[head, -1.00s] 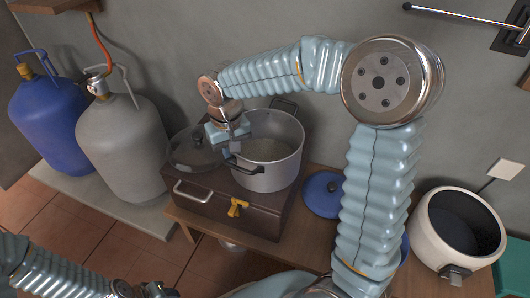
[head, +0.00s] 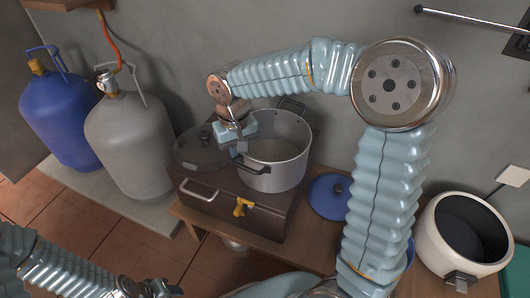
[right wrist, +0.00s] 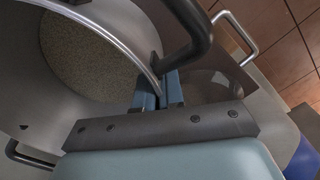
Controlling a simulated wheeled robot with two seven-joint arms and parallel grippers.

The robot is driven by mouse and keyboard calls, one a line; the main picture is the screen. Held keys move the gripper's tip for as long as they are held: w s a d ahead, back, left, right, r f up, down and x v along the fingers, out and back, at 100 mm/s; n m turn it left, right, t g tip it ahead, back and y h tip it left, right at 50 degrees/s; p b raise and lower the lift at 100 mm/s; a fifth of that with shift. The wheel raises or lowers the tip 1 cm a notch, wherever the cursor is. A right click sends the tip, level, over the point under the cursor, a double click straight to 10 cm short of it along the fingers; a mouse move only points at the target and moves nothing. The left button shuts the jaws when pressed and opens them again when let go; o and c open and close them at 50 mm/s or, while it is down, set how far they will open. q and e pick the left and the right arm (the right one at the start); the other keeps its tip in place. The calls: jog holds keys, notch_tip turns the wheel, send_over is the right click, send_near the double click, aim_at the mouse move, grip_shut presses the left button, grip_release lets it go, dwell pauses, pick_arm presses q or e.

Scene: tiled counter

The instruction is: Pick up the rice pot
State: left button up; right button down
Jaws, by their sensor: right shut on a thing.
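The rice pot (head: 282,180) is a grey metal pot with dark handles, standing on a dark brown box-like stove. In the right wrist view, rice-coloured grain (right wrist: 90,62) covers its bottom. My right gripper (head: 238,150) is at the pot's left side; in the right wrist view (right wrist: 158,92) its fingers are shut at the rim, next to a dark handle (right wrist: 188,40). I cannot tell whether they grip the rim or the handle's base. My left arm shows at the lower left, but its fingertips are not clear.
The stove (head: 215,205) has a metal bar and a yellow knob. A glass lid (head: 196,150) lies left of the pot. A blue lid (head: 328,197) and a white cooker (head: 465,235) are to the right. Blue (head: 60,120) and grey (head: 130,145) gas cylinders stand at the left.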

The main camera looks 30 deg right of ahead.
jog(key=shift+r, duration=0.2)
jog(key=shift+r, duration=0.3)
notch_tip(320, 180, up, 2)
jog(key=shift+r+p, duration=0.15)
jog(key=shift+p, duration=0.2)
jog(key=w+a+r+p, duration=0.2)
jog(key=w+a+r, duration=0.1)
jog(key=a+r, duration=0.6)
jog(key=a, duration=0.4)
jog(key=shift+a+r+p, duration=0.3)
jog(key=shift+a+r, duration=0.1)
jog(key=c, duration=1.8)
grip_release()
grip_shut()
